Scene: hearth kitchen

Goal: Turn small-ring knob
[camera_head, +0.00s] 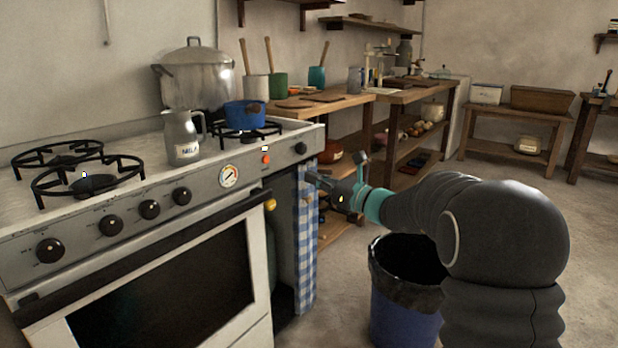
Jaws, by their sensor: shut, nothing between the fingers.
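The stove (120,220) has several dark round knobs along its front. Four are grouped at the left, and a single knob (301,148) sits at the right end of the panel, below the burner under the blue pot (245,115). Their labels are too small to read, so I cannot tell which is the small-ring knob. My gripper (312,177) is shut and empty. It appears in front of the stove's right end, just below and right of the single knob, with a visible gap between them in the picture. Its exact depth is unclear.
A milk jug (182,137) and a large pot (195,80) stand on the stove. A checked cloth (306,245) hangs below the stove's right end. A lined blue bin (400,310) stands beneath my arm. Wooden tables (400,97) line the back; floor at right is clear.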

